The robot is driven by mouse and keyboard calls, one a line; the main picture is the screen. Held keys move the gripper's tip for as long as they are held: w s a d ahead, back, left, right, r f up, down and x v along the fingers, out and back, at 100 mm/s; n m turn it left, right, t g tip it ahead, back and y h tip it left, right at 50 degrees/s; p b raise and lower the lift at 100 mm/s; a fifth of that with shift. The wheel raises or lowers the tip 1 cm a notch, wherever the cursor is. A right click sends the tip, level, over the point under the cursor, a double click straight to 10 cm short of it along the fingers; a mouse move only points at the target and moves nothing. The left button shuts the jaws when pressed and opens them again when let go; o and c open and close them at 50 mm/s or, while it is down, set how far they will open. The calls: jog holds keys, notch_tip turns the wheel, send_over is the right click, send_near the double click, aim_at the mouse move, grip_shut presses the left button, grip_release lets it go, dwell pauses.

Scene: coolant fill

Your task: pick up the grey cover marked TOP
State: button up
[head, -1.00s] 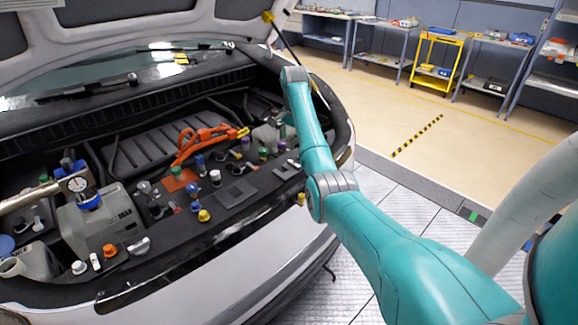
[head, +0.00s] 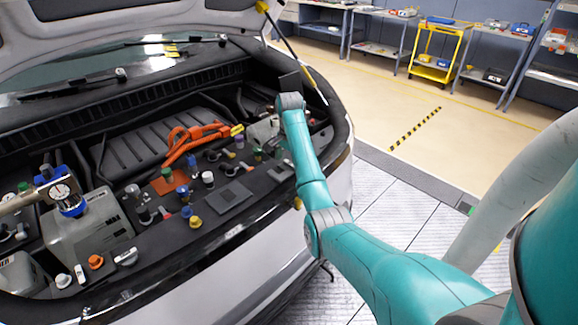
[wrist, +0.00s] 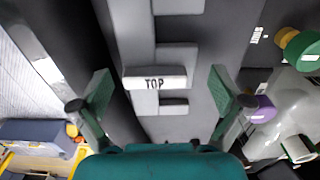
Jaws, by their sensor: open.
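The grey cover marked TOP (wrist: 148,72) shows in the middle of the wrist view, a light stepped block with black letters on its near face. My gripper (wrist: 160,76) is open, with one green fingertip on each side of the cover. I see no contact; how far the fingertips are above or below it I cannot tell. In the head view my teal arm reaches over the right part of the engine bay, where I cannot make out the gripper or the cover.
In the wrist view a purple cap (wrist: 263,109) and a green cap (wrist: 300,48) stand right of my gripper. In the head view the bay holds an orange cable (head: 195,138) and several coloured caps. The raised hood is above. A yellow cart (head: 438,50) stands far off.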

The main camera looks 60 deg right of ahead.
jog(key=shift+s, duration=0.1)
jog(key=c, duration=1.3)
jog(key=shift+f, duration=0.1)
jog(key=shift+c, duration=0.2)
jog(key=shift+a+f, duration=0.1)
